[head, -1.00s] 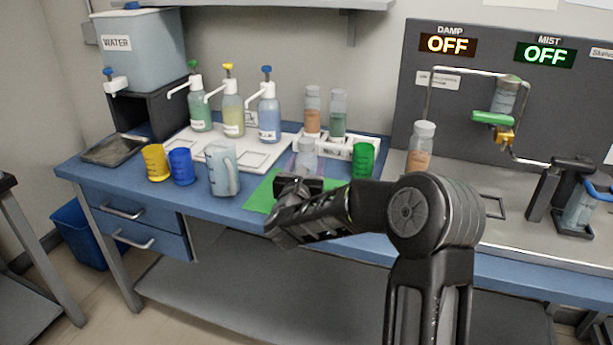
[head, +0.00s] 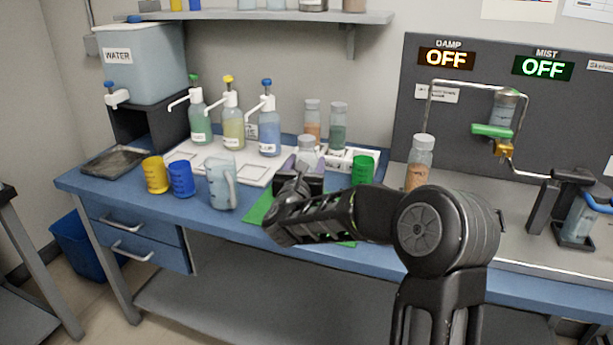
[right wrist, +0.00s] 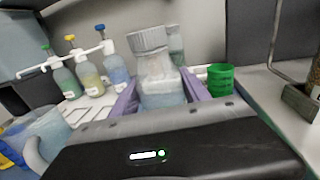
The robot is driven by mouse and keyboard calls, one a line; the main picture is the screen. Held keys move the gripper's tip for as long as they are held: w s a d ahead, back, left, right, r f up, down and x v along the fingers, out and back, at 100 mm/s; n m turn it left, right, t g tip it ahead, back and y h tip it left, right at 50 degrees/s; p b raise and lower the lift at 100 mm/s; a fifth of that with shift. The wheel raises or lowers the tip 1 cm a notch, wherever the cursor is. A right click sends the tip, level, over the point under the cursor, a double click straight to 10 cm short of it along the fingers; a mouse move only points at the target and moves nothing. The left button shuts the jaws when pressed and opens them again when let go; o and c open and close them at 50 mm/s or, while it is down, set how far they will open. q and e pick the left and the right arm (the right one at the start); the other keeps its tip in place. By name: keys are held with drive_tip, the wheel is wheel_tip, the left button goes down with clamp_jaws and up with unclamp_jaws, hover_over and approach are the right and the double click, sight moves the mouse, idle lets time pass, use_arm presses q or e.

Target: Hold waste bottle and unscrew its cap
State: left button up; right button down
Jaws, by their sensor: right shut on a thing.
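A clear bottle with a ribbed whitish cap and pale bluish contents (head: 307,148) is held upright above the green mat. It fills the middle of the right wrist view (right wrist: 160,92), where its cap (right wrist: 147,40) is in place. I cannot read a label on it, so I cannot tell that it is the waste bottle. My right gripper (head: 304,170) is shut around the bottle's body, with a purple finger on each side in the right wrist view. The cap stands free above the fingers. My left gripper is not in view.
A green cup (head: 363,169) stands just right of the held bottle. A rack (head: 350,158) with two bottles is behind it. A pale pitcher (head: 221,184) and a blue cup (head: 181,180) stand to the left. Another capped bottle (head: 420,160) stands to the right.

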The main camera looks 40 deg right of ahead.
sight(305, 145)
wheel_tip(305, 145, up, 6)
drive_tip(key=shift+r, duration=0.1)
idle(0.5)
drive_tip(key=c, duration=1.1)
unclamp_jaws()
clamp_jaws()
